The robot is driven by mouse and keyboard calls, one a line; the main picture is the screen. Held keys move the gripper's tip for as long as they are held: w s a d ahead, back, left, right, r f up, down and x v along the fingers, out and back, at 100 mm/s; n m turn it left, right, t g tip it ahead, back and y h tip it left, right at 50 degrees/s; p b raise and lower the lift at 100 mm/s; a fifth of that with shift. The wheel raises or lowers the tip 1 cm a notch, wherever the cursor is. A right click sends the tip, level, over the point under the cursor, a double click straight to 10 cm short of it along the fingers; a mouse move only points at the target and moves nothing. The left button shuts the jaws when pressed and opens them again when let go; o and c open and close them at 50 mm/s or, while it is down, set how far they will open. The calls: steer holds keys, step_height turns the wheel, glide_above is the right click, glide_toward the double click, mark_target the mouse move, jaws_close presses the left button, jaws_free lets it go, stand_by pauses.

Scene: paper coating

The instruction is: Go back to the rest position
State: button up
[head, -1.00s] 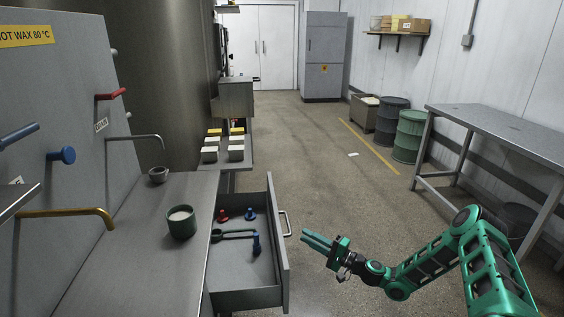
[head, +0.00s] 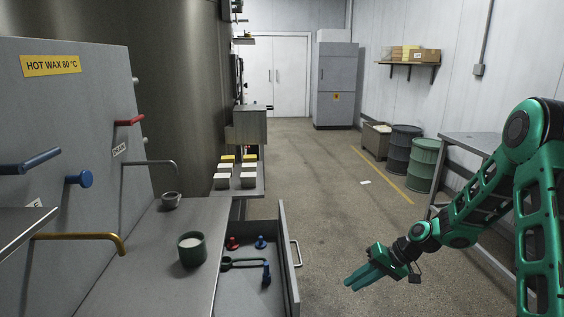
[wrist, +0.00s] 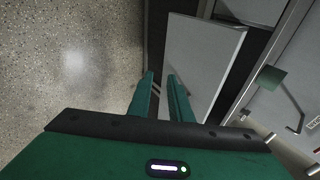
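My gripper (head: 354,281) hangs in free air over the floor, to the right of the open drawer (head: 291,262). In the wrist view my gripper (wrist: 160,75) shows a gap between its two fingers, with nothing between them. My green arm is bent at the right of the head view, with its elbow high. The drawer holds red and blue pieces (head: 262,242) and a dark green tool (head: 240,263). No part of my arm touches the drawer in the head view.
A green cup (head: 192,249) with pale contents and a small grey bowl (head: 171,201) stand on the left counter (head: 150,262). A metal table (head: 468,143) stands at the right, partly behind my arm. Drums (head: 423,165) line the right wall.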

steer(key=s+d+r+m+g+h, duration=0.15)
steer(key=s+d+r+h, duration=0.45)
steer(key=s+d+r, duration=0.9)
steer(key=s+d+r+m, duration=0.1)
steer(key=s+r+m, duration=0.1)
steer(key=s, duration=0.9)
steer(key=s+d+r+m+h, duration=0.1)
steer(key=s+r, duration=0.3)
steer(key=s, duration=0.6)
steer(key=shift+s+d+m+h, duration=0.3)
steer(key=shift+s+d+m, duration=0.1)
steer(key=shift+m, duration=0.25)
